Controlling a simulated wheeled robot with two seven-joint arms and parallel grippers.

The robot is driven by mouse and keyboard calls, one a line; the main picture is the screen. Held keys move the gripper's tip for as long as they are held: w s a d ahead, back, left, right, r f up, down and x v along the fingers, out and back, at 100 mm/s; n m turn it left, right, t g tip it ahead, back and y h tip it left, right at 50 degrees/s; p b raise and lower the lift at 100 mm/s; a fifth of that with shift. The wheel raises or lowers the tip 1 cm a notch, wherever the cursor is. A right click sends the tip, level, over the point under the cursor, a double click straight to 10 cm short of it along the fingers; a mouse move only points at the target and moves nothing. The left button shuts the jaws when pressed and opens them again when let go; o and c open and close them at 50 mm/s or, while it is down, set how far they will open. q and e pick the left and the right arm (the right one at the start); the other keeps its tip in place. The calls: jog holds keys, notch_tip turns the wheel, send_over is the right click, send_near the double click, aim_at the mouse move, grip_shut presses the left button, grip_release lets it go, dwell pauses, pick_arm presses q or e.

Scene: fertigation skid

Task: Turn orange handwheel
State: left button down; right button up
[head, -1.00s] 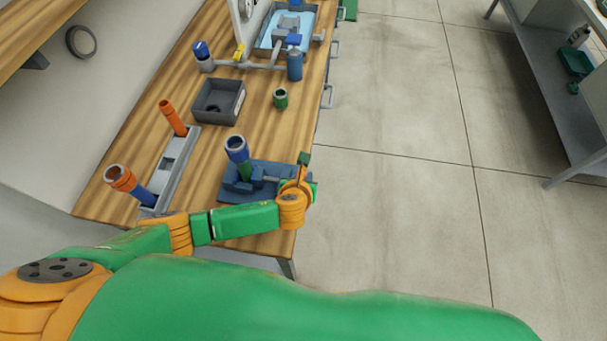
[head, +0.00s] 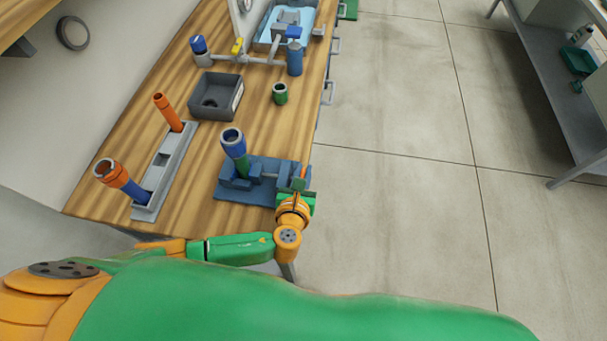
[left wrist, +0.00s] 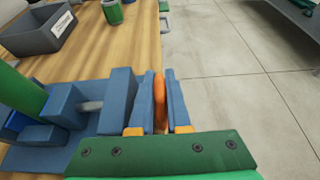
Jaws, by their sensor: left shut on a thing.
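The orange handwheel (left wrist: 159,103) shows edge-on in the left wrist view, at the right end of the blue vise-like fixture (left wrist: 118,98). In the head view the fixture (head: 238,187) sits at the bench's near right edge, with a blue and green tube (head: 236,150) standing in it, slightly tilted. My left gripper (left wrist: 160,85) is shut on the handwheel, one finger on each side. In the head view the left gripper (head: 299,184) is at the fixture's right end, and its fingers cover most of the wheel. My right gripper is not in view.
A grey rack (head: 180,160) holds orange and blue tubes at the left. A dark grey bin (head: 207,108), a small green cup (head: 280,96) and grey piping with a blue cylinder (head: 295,62) stand farther back. Open floor lies to the right of the bench.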

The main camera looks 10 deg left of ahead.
pick_arm(q)
jog(key=shift+s+t+b, duration=0.15)
jog(key=shift+t+b, duration=0.85)
jog(key=shift+b, duration=0.2)
jog(key=shift+r+t, duration=0.1)
jog(key=shift+t, duration=0.2)
jog(key=shift+b, duration=0.3)
jog(key=shift+r, duration=0.1)
jog(key=c, duration=1.2)
grip_release()
jog(key=shift+o, duration=0.2)
jog(key=shift+s, duration=0.1)
jog(key=s, duration=0.4)
jog(key=s+r, duration=0.1)
jog(key=s, duration=0.2)
jog(key=shift+r, duration=0.1)
